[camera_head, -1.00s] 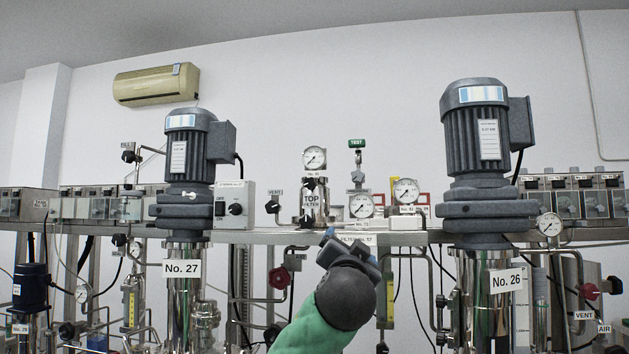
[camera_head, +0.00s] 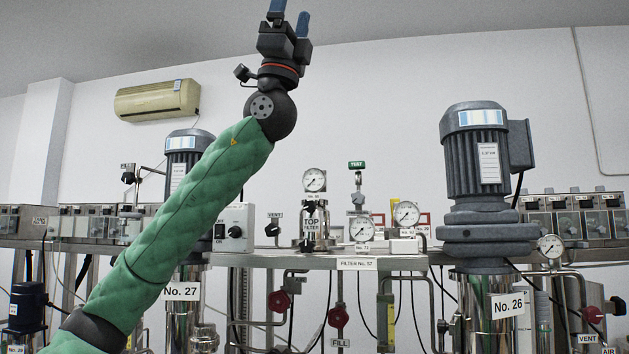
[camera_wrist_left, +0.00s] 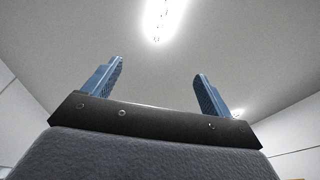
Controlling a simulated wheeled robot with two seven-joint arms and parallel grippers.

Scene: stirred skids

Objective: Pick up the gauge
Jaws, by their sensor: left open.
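Several round white-faced gauges are in the head view. One gauge (camera_head: 313,180) tops the cylinder labelled TOP FILTER. Two more, a lower gauge (camera_head: 362,229) and a right-hand gauge (camera_head: 406,213), are beside it at the shelf. Another gauge (camera_head: 549,246) is right of the No. 26 motor. I cannot tell which one the task means. My left gripper (camera_head: 290,14) is raised high above them, pointing up, open and empty. In the left wrist view its blue fingers (camera_wrist_left: 158,75) stand apart against the ceiling. My right gripper is out of view.
A metal shelf (camera_head: 300,262) runs across the skid. The No. 26 motor (camera_head: 474,160) stands tall on the right; the No. 27 motor (camera_head: 186,150) is partly behind my left arm. A green TEST tag (camera_head: 356,165) stands between gauges.

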